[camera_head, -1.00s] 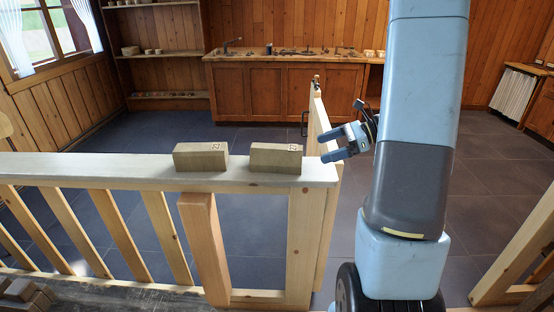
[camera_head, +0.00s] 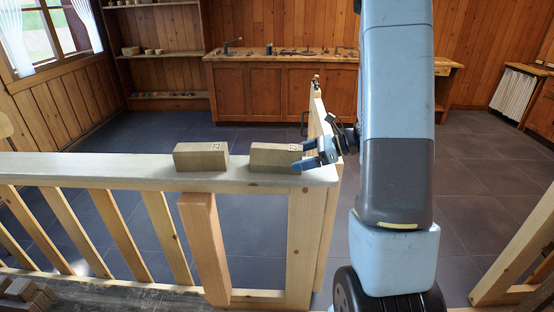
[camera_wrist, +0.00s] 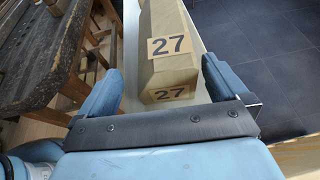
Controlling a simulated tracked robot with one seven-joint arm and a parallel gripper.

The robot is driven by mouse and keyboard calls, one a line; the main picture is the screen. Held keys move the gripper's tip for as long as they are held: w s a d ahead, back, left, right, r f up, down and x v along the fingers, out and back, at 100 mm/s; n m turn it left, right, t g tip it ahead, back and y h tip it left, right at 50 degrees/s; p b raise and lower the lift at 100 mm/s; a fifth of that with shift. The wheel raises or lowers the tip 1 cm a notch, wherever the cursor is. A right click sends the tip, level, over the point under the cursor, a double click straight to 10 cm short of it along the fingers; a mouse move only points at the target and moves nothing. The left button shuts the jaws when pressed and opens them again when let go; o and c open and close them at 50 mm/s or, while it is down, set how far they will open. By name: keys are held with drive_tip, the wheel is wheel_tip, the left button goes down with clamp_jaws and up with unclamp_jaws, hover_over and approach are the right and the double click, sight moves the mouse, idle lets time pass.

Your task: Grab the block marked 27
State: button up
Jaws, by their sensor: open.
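The block marked 27 (camera_wrist: 166,68) lies on the pale railing top, and its end label and top label both read 27 in the wrist view. In the head view it is the right-hand block (camera_head: 270,157) on the rail. My gripper (camera_head: 299,157) is open at the right end of this block. In the wrist view its two fingers (camera_wrist: 160,82) stand on either side of the block's near end, apart from it. The other block (camera_head: 200,157) sits to the left on the same rail; its label is too small to read.
The pale wooden railing (camera_head: 90,167) has slanted slats below and a post at its right end. A workbench (camera_wrist: 40,55) stands left of the rail in the wrist view. Grey floor lies clear beyond, up to a wooden cabinet (camera_head: 285,88).

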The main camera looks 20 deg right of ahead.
sight(293, 149)
drive_tip(key=shift+x, duration=2.3)
drive_tip(key=shift+w+d+f, duration=0.1)
drive_tip(key=shift+w+d, duration=0.05)
drive_tip(key=shift+c, duration=0.3)
drive_tip(key=c, duration=1.2)
drive_tip(key=shift+o, duration=0.2)
drive_tip(key=shift+r, duration=0.6)
wheel_tip(293, 149, up, 2)
drive_tip(key=shift+r, duration=0.2)
drive_tip(key=s+r, duration=0.9)
drive_tip(key=s, duration=0.5)
drive_tip(key=shift+r, duration=0.2)
